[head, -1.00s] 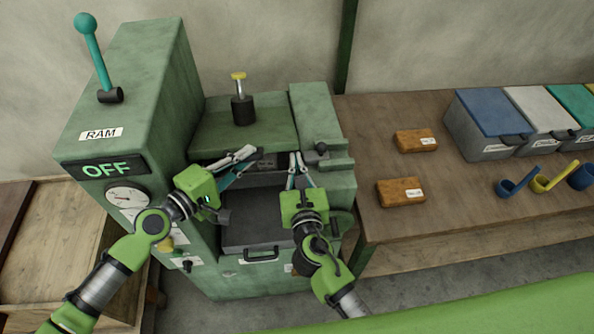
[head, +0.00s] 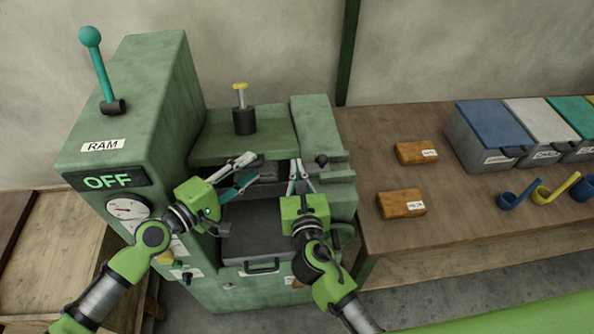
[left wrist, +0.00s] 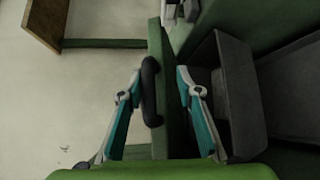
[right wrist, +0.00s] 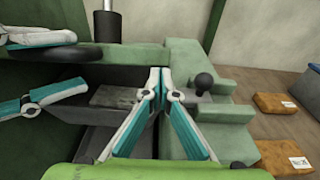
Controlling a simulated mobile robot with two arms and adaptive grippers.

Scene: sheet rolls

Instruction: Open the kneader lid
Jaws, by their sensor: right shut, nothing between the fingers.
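The kneader is the green machine. Its lid (head: 222,145) is the flat green panel on top, seen nearly edge-on in the left wrist view (left wrist: 158,40). A black handle (left wrist: 151,92) sits on the lid's face; my left fingers mostly hide it in the head view. My left gripper (head: 246,170) is open, with its fingers on either side of the lid's edge and handle in the left wrist view (left wrist: 159,75). Contact cannot be told. My right gripper (head: 297,162) is shut and empty right of the lid, its tips together in the right wrist view (right wrist: 160,72).
A grey tray (head: 262,232) lies below both grippers. The RAM column (head: 135,85) rises at the left. A table (head: 450,200) with brown blocks, bins and scoops stands right.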

